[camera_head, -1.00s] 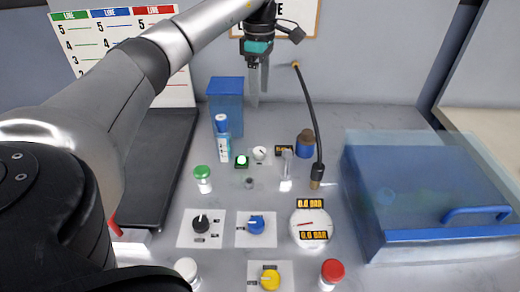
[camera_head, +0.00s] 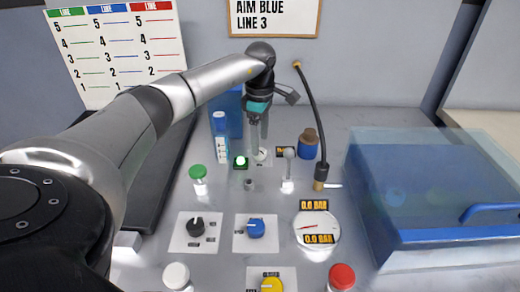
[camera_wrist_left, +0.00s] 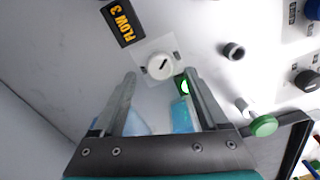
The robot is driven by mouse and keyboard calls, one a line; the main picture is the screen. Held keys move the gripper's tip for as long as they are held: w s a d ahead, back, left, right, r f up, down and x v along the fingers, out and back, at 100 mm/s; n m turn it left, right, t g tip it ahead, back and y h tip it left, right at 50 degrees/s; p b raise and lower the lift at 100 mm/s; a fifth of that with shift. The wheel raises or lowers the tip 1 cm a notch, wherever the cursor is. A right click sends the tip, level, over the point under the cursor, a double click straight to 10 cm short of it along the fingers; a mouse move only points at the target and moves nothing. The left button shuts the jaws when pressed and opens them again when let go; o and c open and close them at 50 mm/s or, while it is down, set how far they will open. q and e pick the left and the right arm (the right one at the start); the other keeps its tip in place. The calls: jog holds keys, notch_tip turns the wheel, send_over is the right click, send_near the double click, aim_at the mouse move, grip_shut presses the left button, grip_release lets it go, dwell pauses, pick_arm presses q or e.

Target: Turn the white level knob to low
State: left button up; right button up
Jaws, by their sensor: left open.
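The white level knob (camera_head: 262,155) sits on a small white plate toward the back of the panel, partly hidden behind my left gripper. In the left wrist view the knob (camera_wrist_left: 160,66) shows a dark slot-like pointer mark, lying slanted. My left gripper (camera_head: 259,147) points down at the knob from above. In the left wrist view its two fingers (camera_wrist_left: 160,78) are apart and empty, with the knob just beyond the gap between their tips. I see no clear contact. The right gripper is not in view.
A lit green button (camera_head: 240,162) is close left of the knob. Black, blue (camera_head: 256,228) and yellow knobs lie nearer.

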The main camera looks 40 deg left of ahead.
pick_arm(q)
jog(key=shift+f, duration=1.55)
grip_shut()
